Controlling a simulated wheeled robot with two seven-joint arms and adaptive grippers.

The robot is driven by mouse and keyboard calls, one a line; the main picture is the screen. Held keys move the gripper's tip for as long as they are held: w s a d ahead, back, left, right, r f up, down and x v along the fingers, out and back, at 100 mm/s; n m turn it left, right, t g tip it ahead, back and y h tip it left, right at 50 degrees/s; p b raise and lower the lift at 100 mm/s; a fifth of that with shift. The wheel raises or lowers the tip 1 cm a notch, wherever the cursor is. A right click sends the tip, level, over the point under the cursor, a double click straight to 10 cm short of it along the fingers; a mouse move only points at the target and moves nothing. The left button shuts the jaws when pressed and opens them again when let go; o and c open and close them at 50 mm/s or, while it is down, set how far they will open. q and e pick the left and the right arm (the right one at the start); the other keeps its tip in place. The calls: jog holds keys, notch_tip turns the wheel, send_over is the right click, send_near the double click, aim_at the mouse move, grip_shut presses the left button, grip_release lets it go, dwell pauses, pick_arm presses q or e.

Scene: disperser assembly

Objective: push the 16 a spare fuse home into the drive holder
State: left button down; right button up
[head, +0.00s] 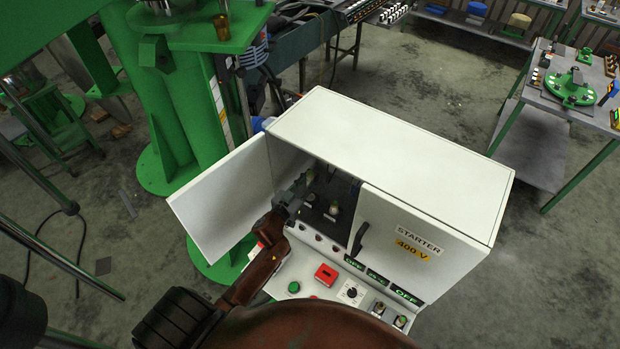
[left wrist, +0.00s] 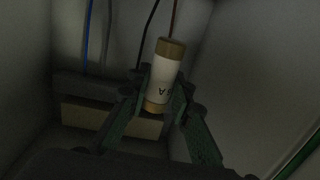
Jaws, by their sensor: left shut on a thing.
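My left gripper (head: 291,193) reaches through the open left side of the white starter cabinet (head: 400,150). In the left wrist view its fingers (left wrist: 158,108) are shut on a fuse (left wrist: 163,76), a white cylinder with brass end caps and upside-down dark lettering. The fuse leans slightly to the right. Behind the fingers are a dark grey bar (left wrist: 85,87) and a beige block (left wrist: 108,118); I cannot tell whether either is the drive holder, or whether the fuse touches it. In the head view small fittings (head: 333,210) show on the dark inner panel. My right gripper is not in view.
The cabinet's left door (head: 222,200) stands open; the right door (head: 420,235) with a black handle (head: 359,238) covers the right side. Below is a sloped control panel with a red switch (head: 326,274) and a green button (head: 294,287). Blue and brown wires (left wrist: 88,38) run inside.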

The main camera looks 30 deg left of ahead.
pick_arm(q)
jog(key=shift+f+b, duration=1.95)
jog(key=shift+f, duration=0.85)
jog(key=shift+p, duration=0.65)
jog(key=shift+f+b, duration=1.25)
jog(key=shift+f, duration=0.65)
jog(key=c, duration=1.7)
grip_release()
jog(key=shift+o, duration=0.2)
jog(key=shift+s, duration=0.1)
jog(key=s, duration=1.2)
jog(key=shift+r, duration=0.35)
